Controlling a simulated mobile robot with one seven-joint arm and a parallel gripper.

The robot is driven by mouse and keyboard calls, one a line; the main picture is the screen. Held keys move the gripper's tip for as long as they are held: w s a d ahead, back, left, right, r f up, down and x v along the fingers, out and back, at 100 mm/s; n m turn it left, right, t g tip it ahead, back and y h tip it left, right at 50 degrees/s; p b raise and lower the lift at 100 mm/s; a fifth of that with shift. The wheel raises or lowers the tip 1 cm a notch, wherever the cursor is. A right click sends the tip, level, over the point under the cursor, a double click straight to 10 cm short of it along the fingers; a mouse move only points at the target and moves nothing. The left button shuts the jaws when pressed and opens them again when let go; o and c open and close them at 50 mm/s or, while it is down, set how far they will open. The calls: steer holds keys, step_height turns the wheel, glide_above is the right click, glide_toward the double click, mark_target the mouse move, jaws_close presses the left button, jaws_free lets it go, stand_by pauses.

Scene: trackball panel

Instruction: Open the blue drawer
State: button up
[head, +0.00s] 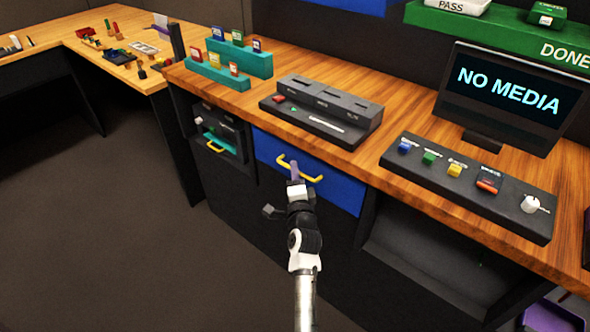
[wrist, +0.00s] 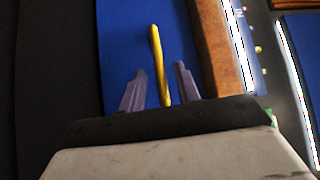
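The blue drawer (head: 338,190) is set under the wooden desktop, its front level with the cabinet, and looks shut. Whether the fingers touch the handle cannot be told.
The wooden desktop (head: 375,140) lies above the drawer, with a black slotted box (head: 318,112) and a button panel (head: 465,185) on it. A teal drawer (head: 218,148) with a yellow handle is to the left. An open dark recess (head: 425,250) is to the right.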

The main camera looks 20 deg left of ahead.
jaws_close()
steer(key=shift+s, duration=0.2)
stand_by(0.3)
